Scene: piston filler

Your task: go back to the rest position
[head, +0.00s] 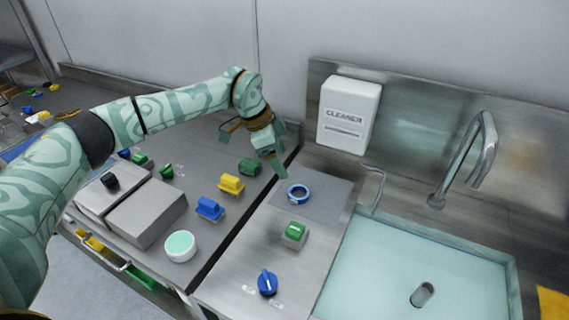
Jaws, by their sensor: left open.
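My left arm reaches in from the left across the counter. My left gripper (276,163) is at its end, open and empty, pointing down above the counter near the back. A blue ring (298,193) lies on a grey mat just right of and below the gripper, apart from it. A green block (250,167) sits on the dark counter left of the gripper. My right gripper does not show.
Yellow (231,185) and blue (209,208) blocks, a white bowl (180,246) and grey boxes (146,213) stand on the left counter. A green button (294,234) and blue knob (267,282) are nearer. A sink (390,270) with a tall faucet (474,155) and a cleaner dispenser (348,112) are right.

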